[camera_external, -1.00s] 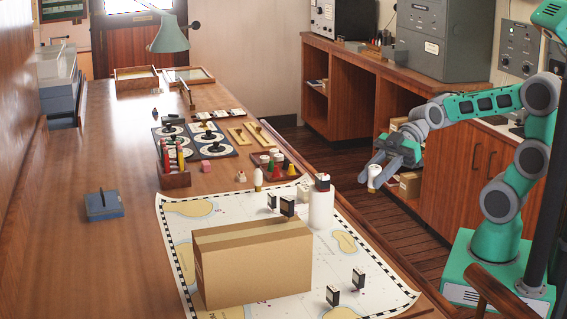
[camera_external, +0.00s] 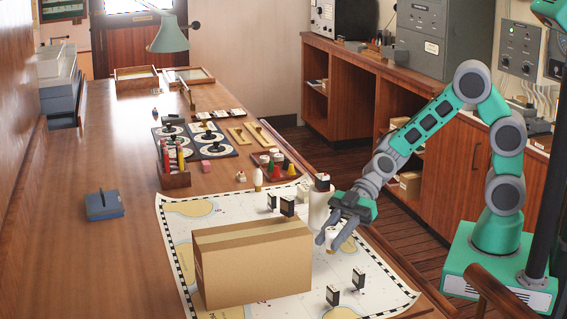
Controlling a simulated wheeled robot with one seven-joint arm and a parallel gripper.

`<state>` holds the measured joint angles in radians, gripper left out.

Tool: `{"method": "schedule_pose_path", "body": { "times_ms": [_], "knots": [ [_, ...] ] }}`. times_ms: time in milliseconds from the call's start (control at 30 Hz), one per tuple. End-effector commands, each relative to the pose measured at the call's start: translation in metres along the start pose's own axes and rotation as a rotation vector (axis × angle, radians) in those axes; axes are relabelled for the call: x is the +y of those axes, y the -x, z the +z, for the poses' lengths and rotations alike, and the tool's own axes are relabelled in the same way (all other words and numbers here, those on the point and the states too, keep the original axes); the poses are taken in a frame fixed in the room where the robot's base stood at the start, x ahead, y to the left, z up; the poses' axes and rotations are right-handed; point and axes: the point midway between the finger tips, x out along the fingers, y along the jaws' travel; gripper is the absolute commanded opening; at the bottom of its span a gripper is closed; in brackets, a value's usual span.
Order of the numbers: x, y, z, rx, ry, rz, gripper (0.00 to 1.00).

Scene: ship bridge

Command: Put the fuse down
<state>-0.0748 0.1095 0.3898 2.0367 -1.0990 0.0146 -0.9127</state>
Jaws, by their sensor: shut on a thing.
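My gripper (camera_external: 334,230) is shut on the fuse (camera_external: 332,241), a small white cylinder with a tan end. The fuse hangs roughly upright from the fingers, over or near the right part of the chart (camera_external: 345,268) on the table. I cannot tell how high it is above the chart. A white cylinder (camera_external: 318,208) with a dark-topped block (camera_external: 322,182) on it stands just behind and left of my gripper, partly hidden by the fingers.
A big cardboard box (camera_external: 255,265) stands on the chart, left of my gripper. Small black-and-white blocks (camera_external: 358,278) stand in front and behind. A tray of coloured pieces (camera_external: 276,168) lies farther back. The chart between box and right edge has some bare room.

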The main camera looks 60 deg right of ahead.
Motion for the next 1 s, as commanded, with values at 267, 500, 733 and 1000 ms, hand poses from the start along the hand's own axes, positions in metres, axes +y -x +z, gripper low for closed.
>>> {"method": "schedule_pose_path", "body": {
  "times_ms": [267, 500, 733, 1000],
  "knots": [
    [0.003, -0.016, 0.031, -0.001, -0.001, 0.0, 0.0],
    [0.003, -0.017, 0.034, 0.0, 0.0, 0.0, 0.0],
    [0.002, -0.017, 0.035, -0.001, -0.001, 0.0, 0.37],
    [0.002, -0.017, 0.035, -0.001, -0.001, 0.0, 0.51]
  ]
}}
